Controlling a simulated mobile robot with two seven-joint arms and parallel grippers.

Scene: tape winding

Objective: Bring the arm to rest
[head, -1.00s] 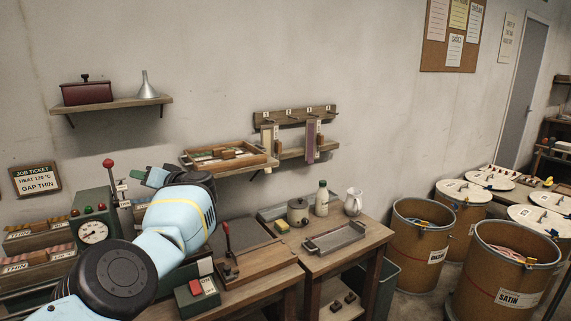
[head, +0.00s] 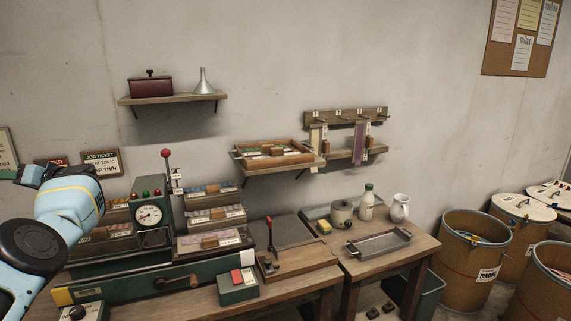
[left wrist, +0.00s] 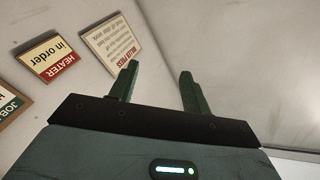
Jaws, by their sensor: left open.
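My left gripper (left wrist: 160,85) is open and empty in the left wrist view, its two green fingers apart with only wall behind them. In the head view my left arm comes in at the left edge, and its gripper (head: 30,176) is held up in front of the wall signs, left of the gauge machine (head: 152,214). It touches nothing that I can see. My right gripper is not in view.
The green machine with a crank (head: 178,282) stands on the left bench, with a red-knobbed lever (head: 166,155) rising from it. A wall shelf (head: 172,98) holds a red box and a funnel. Drums (head: 474,250) stand at right. The air before the wall is clear.

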